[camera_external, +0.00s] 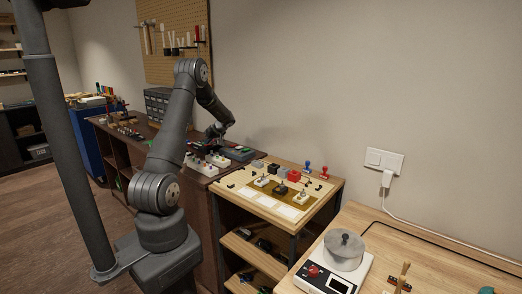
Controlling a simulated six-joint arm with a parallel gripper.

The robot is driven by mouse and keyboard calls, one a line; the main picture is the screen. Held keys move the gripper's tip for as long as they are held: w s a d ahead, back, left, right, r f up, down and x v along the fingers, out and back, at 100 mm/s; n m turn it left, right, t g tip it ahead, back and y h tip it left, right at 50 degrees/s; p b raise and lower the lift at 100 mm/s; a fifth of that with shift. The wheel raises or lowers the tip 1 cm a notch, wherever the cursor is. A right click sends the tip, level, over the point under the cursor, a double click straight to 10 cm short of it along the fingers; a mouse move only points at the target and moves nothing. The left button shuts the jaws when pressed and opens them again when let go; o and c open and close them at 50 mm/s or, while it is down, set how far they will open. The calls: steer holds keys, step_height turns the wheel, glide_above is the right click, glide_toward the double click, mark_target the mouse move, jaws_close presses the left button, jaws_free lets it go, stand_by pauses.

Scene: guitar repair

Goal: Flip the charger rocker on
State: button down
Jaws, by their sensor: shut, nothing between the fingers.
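My gripper (213,136) is small and dark in the external view, at the end of my arm over the dark workbench. It is shut with nothing in it, and points down near several small devices. A dark grey-green box (239,153) lies just right of and below it. A pale box with several knobs or switches (205,163) stands in front of it. I cannot tell which of these is the charger. The rocker is too small to make out, and I cannot tell whether my gripper touches anything.
A wooden stand (234,198) with small switch-like parts and red and blue stamps is right of the workbench. A white scale with a metal pot (343,249) sits on the front-right table. A wall outlet (383,161) holds a plug with a cord. A pegboard (172,30) hangs behind.

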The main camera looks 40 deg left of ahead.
steer(key=shift+s+f, duration=0.1)
steer(key=shift+f, duration=0.1)
stand_by(0.3)
steer(key=shift+w+r, duration=0.1)
steer(key=shift+w, duration=0.6)
steer(key=shift+r, duration=0.1)
steer(key=shift+w+r, duration=0.1)
steer(key=r, duration=0.4)
steer(key=shift+w, duration=0.3)
steer(key=v, duration=0.9)
steer(key=shift+d+r, duration=0.2)
steer(key=shift+d, duration=0.15)
